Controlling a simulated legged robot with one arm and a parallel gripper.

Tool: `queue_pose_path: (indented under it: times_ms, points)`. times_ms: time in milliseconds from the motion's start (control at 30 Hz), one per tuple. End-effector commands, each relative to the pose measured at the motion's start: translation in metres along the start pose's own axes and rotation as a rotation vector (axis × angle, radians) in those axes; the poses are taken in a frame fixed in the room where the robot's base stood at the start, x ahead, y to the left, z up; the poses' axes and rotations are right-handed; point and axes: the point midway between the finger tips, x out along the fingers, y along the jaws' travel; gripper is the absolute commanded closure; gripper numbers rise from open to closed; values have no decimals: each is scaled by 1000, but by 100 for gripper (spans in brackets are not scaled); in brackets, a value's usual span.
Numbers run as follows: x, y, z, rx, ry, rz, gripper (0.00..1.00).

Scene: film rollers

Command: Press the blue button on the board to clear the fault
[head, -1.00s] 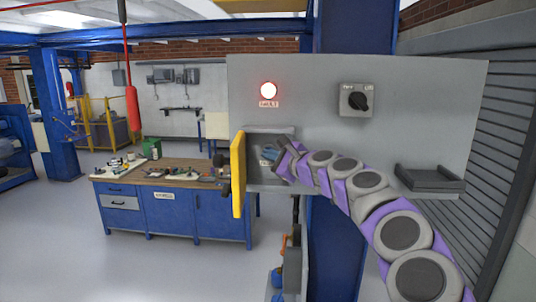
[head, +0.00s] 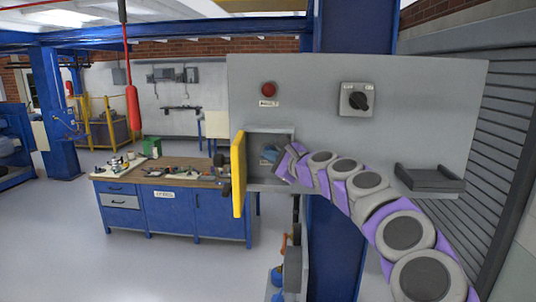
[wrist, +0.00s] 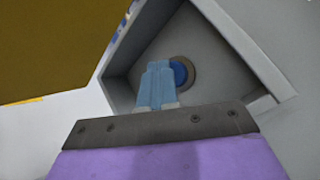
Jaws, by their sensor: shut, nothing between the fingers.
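The grey board (head: 430,85) stands in front of me. A recessed grey box (head: 286,135) is set in it, with a yellow door (head: 238,175) swung open to the left. In the wrist view the blue button (wrist: 179,72) sits in a round collar on the box's back wall. My gripper (wrist: 160,68) is shut and empty, inside the box, with its light-blue fingertips over the left part of the button. I cannot tell whether they touch it. In the head view my gripper (head: 270,154) hides the button. The fault lamp (head: 268,89) above the box is dark red, unlit.
A black rotary switch (head: 358,101) and a dark grey shelf (head: 430,180) are on the board to the right. The open door stands close to the left of my gripper. A blue workbench (head: 180,212) is behind at left.

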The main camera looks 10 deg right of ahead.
Motion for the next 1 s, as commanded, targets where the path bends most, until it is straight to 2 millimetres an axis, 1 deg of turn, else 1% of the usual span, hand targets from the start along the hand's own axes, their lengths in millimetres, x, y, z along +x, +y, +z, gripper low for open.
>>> queue_pose_path:
  times_ms: [167, 533, 1000]
  points:
    - [-7, 3, 6, -1, -3, -2, 100]
    - [-9, 5, 7, -1, -3, -1, 100]
    - [-37, 25, 27, -2, -3, -1, 100]
